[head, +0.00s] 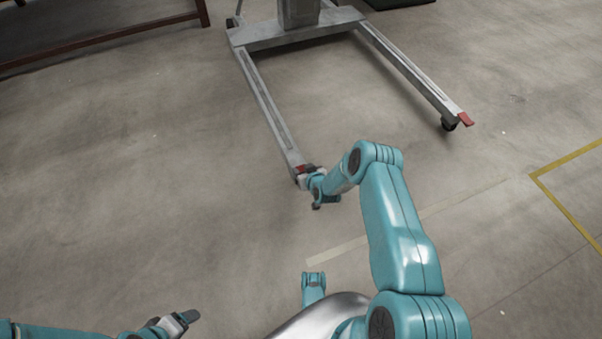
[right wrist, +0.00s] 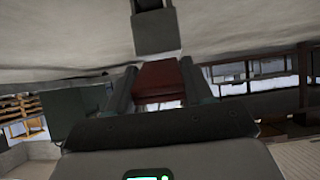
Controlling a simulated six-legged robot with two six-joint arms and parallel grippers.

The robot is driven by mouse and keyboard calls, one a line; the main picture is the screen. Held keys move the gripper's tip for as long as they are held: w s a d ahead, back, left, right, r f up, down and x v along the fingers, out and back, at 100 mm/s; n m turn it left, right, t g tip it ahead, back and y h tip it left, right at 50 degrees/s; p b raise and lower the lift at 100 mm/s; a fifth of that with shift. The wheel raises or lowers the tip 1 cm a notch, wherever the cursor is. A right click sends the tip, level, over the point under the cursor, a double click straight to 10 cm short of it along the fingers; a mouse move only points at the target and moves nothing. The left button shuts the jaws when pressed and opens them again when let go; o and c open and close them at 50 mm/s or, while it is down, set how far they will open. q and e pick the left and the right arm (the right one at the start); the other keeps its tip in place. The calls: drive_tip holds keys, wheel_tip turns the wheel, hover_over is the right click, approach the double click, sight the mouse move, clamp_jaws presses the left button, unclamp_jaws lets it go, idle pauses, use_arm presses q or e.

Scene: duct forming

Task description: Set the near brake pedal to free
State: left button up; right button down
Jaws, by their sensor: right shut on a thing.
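The near brake pedal (head: 301,169) is a small red lever at the near end of the left leg of a grey wheeled frame (head: 262,95). My right gripper (head: 308,174) reaches it from the right and covers part of it. In the right wrist view the red pedal (right wrist: 158,82) sits between the two fingers of the right gripper (right wrist: 158,88), which is shut on it. The pedal's exact tilt is hard to tell. My left gripper (head: 185,320) is at the bottom left, away from the frame, and whether its jaws are apart is unclear.
The frame's other leg ends in a second red pedal (head: 466,119) above a dark caster (head: 449,124). A brown-legged bench (head: 110,38) stands at the top left. Yellow floor tape (head: 565,205) lies at the right. The concrete floor between the legs is clear.

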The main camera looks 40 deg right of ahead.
use_arm(q)
drive_tip(key=shift+a, duration=0.1)
use_arm(e)
drive_tip(key=shift+w+r, duration=0.25)
idle(0.4)
drive_tip(key=c, duration=0.5)
unclamp_jaws()
drive_tip(key=shift+d+f, duration=0.1)
drive_tip(key=shift+s+g, duration=0.1)
drive_tip(key=shift+g, duration=0.2)
use_arm(q)
drive_tip(key=s+d+r+g+p, duration=0.1)
drive_tip(key=s+r+p, duration=0.3)
drive_tip(key=r+p, duration=0.4)
drive_tip(key=shift+s+d+g+h+p, duration=0.3)
drive_tip(key=shift+s+g, duration=0.1)
drive_tip(key=shift+g, duration=0.1)
use_arm(e)
drive_tip(key=shift+v, duration=8.15)
use_arm(q)
drive_tip(key=shift+r, duration=0.1)
